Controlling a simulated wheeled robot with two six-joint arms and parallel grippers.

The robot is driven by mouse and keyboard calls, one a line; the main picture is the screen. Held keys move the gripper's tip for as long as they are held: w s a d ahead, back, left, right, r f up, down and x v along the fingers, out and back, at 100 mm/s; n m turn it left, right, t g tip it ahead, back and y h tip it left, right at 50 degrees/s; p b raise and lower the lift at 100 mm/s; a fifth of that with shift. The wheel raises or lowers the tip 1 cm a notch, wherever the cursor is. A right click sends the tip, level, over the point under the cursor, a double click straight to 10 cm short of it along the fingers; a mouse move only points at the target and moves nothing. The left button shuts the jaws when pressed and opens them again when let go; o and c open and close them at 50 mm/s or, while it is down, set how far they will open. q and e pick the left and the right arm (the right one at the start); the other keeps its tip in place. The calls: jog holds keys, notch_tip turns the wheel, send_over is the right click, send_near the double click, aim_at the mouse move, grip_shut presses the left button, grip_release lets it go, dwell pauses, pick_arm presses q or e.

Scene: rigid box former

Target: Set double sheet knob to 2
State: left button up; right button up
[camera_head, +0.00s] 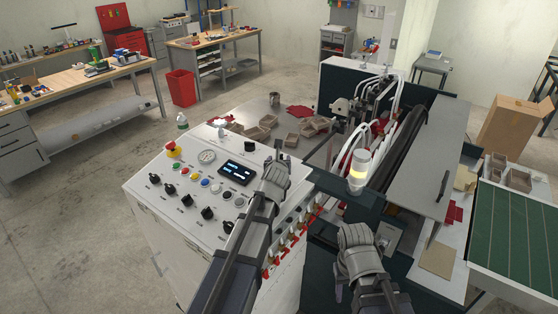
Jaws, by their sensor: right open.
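The white control panel (185,172) stands in the middle of the head view. It carries several black knobs, including ones at the left (155,179), the middle (184,199) and the front (207,212). Their labels and settings are too small to read, so I cannot tell which is the double sheet knob. My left gripper (278,160) is over the panel's right edge, apart from these knobs; its jaws are unclear. My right gripper (354,232) is open, at the lower right in front of the machine, away from the panel.
A red emergency button (173,151), gauge (207,156) and dark display (235,171) share the panel. Red-handled fittings (290,237) line the machine's side. Open floor (75,220) lies left.

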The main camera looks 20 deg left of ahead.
pick_arm(q)
jog(key=shift+r, duration=0.1)
jog(key=p+v, duration=0.3)
jog(key=v, duration=0.4)
jog(key=shift+s+d, duration=0.1)
jog(key=shift+s, duration=0.3)
jog(key=shift+w, duration=0.1)
